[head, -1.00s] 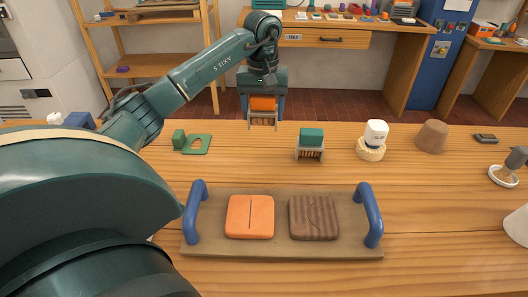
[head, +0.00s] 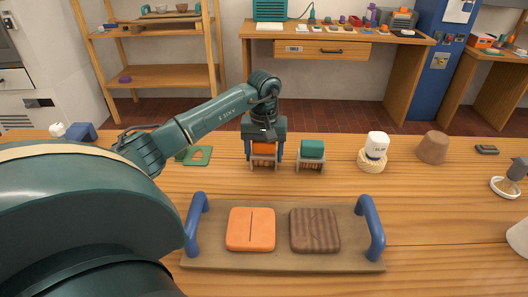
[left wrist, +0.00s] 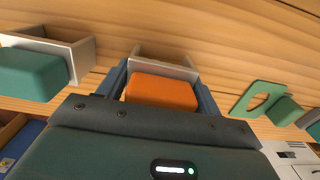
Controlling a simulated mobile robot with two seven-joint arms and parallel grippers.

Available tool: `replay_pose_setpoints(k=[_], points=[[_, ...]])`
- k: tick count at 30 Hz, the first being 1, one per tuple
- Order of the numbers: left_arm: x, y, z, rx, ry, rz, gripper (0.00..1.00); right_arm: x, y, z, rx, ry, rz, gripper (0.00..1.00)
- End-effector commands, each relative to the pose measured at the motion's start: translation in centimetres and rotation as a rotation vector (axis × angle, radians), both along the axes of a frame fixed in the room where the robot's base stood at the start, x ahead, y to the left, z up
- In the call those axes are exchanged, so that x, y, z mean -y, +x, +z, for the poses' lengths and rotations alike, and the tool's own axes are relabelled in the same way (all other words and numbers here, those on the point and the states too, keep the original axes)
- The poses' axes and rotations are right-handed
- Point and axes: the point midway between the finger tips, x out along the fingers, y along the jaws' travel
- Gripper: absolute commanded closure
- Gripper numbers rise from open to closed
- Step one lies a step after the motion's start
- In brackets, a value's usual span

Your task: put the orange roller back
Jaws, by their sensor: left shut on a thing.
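The orange roller (head: 264,149) has an orange block top and a grey slotted frame below it. My left gripper (head: 264,156) is shut on it from above, with blue fingers on either side. It is upright, low at the table; whether its frame touches the wood I cannot tell. In the left wrist view the orange block (left wrist: 162,92) lies between the fingers of my left gripper (left wrist: 164,88). A similar teal-topped roller (head: 312,150) stands close to its right, apart from it. My right gripper is not in view.
A board (head: 282,263) with blue handles holds an orange slab (head: 251,229) and a brown striped slab (head: 315,230). A green cut-out piece (head: 197,156) lies left of the gripper. A white-capped jar (head: 375,146) and a brown cup shape (head: 433,147) stand to the right.

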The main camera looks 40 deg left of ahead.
Motion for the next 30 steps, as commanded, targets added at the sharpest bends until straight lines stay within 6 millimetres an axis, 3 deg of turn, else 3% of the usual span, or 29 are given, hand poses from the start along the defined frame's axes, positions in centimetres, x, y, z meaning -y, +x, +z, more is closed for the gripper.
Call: replay_pose_setpoints(k=[5,6,12,25,30], points=[[0.0,0.0,-0.5,0.000,0.001,0.000,0.85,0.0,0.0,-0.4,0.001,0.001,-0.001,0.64],[0.0,0.0,-0.4,-0.001,0.001,-0.001,0.32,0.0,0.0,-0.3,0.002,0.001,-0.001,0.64],[0.0,0.0,-0.4,-0.001,0.001,0.000,0.15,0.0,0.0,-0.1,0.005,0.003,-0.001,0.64],[0.1,0.0,-0.5,-0.002,-0.003,-0.001,0.13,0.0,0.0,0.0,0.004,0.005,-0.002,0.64],[-0.1,0.4,3.3,0.007,0.002,-0.001,0.13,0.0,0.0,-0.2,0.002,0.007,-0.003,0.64]])
